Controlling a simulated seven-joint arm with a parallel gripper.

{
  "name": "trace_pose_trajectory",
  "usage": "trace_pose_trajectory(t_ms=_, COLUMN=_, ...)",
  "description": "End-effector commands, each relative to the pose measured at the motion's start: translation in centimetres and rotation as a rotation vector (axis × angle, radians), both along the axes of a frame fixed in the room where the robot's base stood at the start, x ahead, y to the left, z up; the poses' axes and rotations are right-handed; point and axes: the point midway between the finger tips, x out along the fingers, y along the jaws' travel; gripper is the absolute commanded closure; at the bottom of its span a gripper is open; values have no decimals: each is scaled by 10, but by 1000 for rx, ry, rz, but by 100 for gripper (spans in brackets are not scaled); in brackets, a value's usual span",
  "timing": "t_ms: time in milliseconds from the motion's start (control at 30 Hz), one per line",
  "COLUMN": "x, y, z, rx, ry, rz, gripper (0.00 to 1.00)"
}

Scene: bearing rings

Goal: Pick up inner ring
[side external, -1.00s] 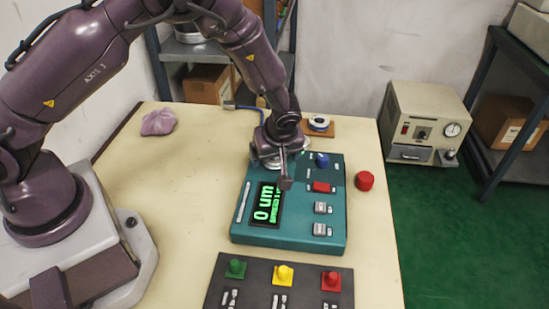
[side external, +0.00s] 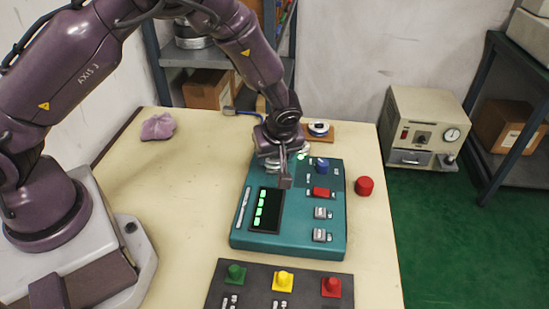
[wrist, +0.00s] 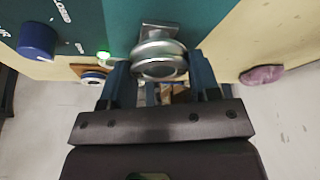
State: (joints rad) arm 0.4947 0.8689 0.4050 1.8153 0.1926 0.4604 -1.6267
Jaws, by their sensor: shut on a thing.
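The inner ring (wrist: 159,58) is a shiny metal ring in the wrist view, between the two dark fingers of my gripper (wrist: 160,72). My gripper is shut on it. The ring is at the far end of the teal measuring device (side external: 300,243), next to a metal fitting (wrist: 160,32). I cannot tell whether the ring still touches that fitting. In the side view my wrist (side external: 277,140) hides most of the ring.
The device has a dark display (side external: 266,210) with green bars, a blue knob (side external: 322,165) and a lit green lamp (side external: 301,156). A red cap (side external: 365,186) stands to its right. A button panel (side external: 258,290) lies in front. A purple cloth (side external: 158,127) is at the back left; the left tabletop is clear.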

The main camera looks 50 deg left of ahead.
Motion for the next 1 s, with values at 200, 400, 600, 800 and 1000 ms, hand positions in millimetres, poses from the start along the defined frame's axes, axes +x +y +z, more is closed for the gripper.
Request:
trace_pose_trajectory(t_ms=200, x=-24, y=-1, z=43, rx=-4, ry=-5, rz=-3, gripper=78)
trace_pose_trajectory(t_ms=400, x=-70, y=-1, z=82, rx=-5, ry=-1, rz=-3, gripper=78)
trace_pose_trajectory(t_ms=600, x=-114, y=1, z=101, rx=-5, ry=-2, rz=-6, gripper=78)
trace_pose_trajectory(t_ms=800, x=-135, y=3, z=110, rx=-3, ry=-2, rz=2, gripper=78)
trace_pose_trajectory(t_ms=1000, x=-137, y=26, z=103, rx=1, ry=1, rz=70, gripper=78)
